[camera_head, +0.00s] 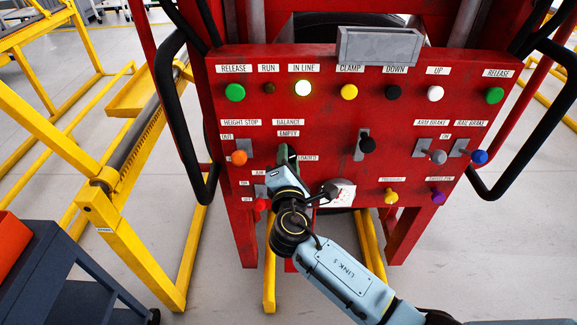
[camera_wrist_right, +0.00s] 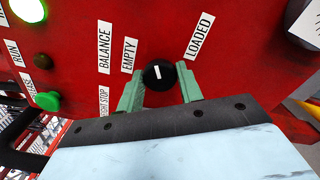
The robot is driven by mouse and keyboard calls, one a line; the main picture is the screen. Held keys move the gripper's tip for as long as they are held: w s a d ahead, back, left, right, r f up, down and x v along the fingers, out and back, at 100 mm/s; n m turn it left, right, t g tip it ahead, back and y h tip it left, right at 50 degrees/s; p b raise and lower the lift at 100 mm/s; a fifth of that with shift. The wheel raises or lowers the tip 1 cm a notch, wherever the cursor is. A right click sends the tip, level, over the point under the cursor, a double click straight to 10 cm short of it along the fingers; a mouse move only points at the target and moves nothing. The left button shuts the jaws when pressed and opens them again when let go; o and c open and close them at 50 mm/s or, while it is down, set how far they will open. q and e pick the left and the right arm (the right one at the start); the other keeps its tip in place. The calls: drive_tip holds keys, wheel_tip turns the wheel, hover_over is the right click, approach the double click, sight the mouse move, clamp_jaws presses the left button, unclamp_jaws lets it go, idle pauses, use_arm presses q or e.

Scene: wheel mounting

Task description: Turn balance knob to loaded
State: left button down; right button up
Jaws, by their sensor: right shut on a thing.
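The balance knob (camera_wrist_right: 158,74) is black with a short white mark. In the right wrist view it sits between the EMPTY label (camera_wrist_right: 129,55) and the LOADED label (camera_wrist_right: 200,36), and its mark points roughly up the picture, between the two. My right gripper (camera_wrist_right: 160,84) has its two green fingers shut on the knob, one on each side. In the head view my right gripper (camera_head: 287,160) reaches the red panel (camera_head: 325,125) under the BALANCE label (camera_head: 288,122) and hides the knob. My left gripper is not in view.
A red knob (camera_head: 261,204) is close below. Black handles (camera_head: 180,110) flank the panel. A yellow frame (camera_head: 120,240) stands at left.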

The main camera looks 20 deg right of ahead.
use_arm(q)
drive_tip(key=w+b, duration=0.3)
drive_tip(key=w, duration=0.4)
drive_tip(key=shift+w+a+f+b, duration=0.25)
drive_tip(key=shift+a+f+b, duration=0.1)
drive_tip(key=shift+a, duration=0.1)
use_arm(e)
drive_tip(key=shift+m, duration=3.1)
drive_tip(key=o, duration=1)
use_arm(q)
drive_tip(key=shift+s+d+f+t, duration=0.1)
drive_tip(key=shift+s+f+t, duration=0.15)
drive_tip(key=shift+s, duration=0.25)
use_arm(e)
drive_tip(key=shift+v, duration=6.7)
